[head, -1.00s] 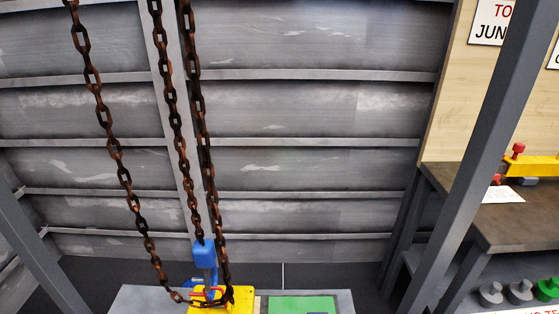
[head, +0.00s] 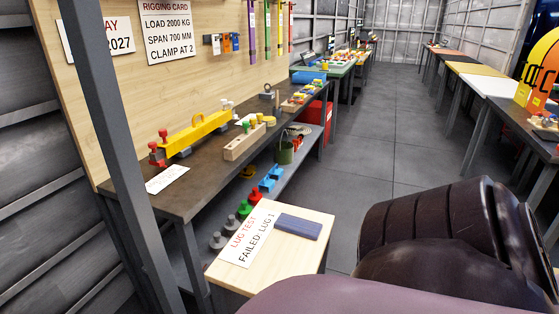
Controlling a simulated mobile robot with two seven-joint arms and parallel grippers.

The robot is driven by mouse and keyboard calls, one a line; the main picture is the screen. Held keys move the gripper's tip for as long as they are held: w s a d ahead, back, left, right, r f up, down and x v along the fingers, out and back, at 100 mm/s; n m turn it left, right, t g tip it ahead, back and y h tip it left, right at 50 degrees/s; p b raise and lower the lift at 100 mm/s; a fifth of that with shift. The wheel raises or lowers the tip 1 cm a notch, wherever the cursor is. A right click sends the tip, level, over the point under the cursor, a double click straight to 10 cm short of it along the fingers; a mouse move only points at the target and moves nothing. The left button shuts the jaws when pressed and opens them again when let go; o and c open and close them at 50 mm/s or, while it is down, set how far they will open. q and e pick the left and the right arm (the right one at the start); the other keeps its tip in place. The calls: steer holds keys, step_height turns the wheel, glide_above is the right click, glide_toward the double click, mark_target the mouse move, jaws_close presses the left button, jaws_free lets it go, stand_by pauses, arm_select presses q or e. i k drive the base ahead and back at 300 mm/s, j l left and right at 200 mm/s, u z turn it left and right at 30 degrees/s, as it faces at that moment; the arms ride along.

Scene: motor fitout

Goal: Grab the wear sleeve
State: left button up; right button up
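A flat dark blue piece (head: 299,227) lies on a small light wooden table (head: 317,214) in the head view, beside a white card (head: 250,239) reading "LUG TEST FAILED: LUG 1". It may be the wear sleeve, but I cannot tell for sure. A large dark part at the lower right looks like my own arm. Neither of my grippers shows, so their state and their place relative to the blue piece are hidden.
A dark workbench (head: 187,196) behind carries a yellow beam (head: 197,132) and a wooden block (head: 244,142). Coloured strips hang on the board above. A grey post (head: 118,150) stands at left. The aisle floor (head: 397,135) is clear.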

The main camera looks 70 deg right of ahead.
mark_target(307, 229)
steer(key=z, duration=2.15)
